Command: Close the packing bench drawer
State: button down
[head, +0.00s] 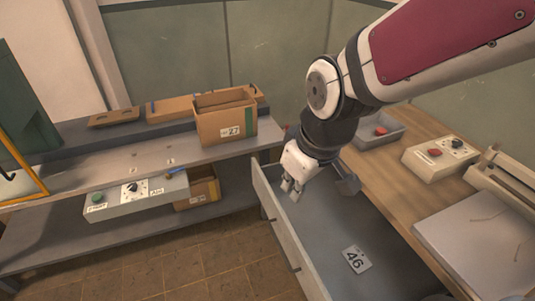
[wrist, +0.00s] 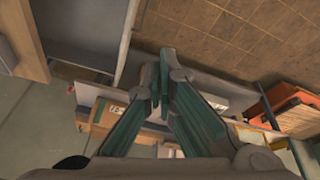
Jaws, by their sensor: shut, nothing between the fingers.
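My gripper (head: 291,187) appears over the drawer's far corner, just right of the panel's top edge. In the wrist view my gripper (wrist: 160,72) is shut and empty, with the fingertips to the right of the panel's edge (wrist: 128,42). I see no contact with the drawer; the height gap is unclear.
A shelf unit (head: 100,165) with a cardboard box marked 27 (head: 225,118) stands left. Tiled floor (head: 200,255) lies free between.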

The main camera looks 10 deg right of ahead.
jog(key=a+f+n+g+h, duration=0.1)
jog(key=a+f+n, duration=0.15)
jog(key=f, duration=0.65)
jog(key=a+f+n+g, duration=0.15)
jog(key=f+n, duration=0.25)
jog(key=f, duration=0.6)
jog(key=s+d+f+n+h+b, duration=0.1)
jog(key=s+f+n, duration=0.2)
jog(key=f, duration=0.5)
jog(key=s+d+f+n+h, duration=0.15)
jog(key=f+n, duration=0.25)
jog(key=f, duration=0.4)
jog(key=d+f+p, duration=0.1)
jog(key=d+f, duration=0.5)
jog(key=f, duration=0.4)
jog(key=shift+s, duration=0.2)
jog(key=shift+d+f+n, duration=0.1)
jog(key=shift+d+n, duration=0.05)
jog(key=shift+n, duration=0.1)
